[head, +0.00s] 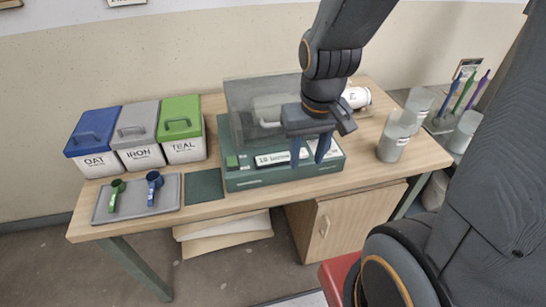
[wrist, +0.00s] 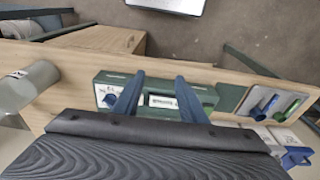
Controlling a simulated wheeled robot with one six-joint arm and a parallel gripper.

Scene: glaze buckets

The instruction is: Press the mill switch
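The mill (head: 290,176) is a dark green box with a clear cover (head: 250,100) raised at its back, on the wooden table. Its front panel carries a white display (head: 270,158) and, at the left, a small bright green square (head: 232,161) that looks like a switch. My gripper (head: 309,154) is over the right part of the panel, fingers pointing down, apart and empty. In the wrist view the fingers frame the display (wrist: 163,101), with a white plate bearing a dark blue round mark (wrist: 108,95) beside one finger. Contact with the panel cannot be told.
Blue, grey and green lidded bins (head: 183,130) stand at the back left. A grey tray (head: 135,207) with green and blue scoops lies before them, next to a dark green mat (head: 204,187). Clear containers (head: 393,140) and a tool holder (head: 440,122) are at the right.

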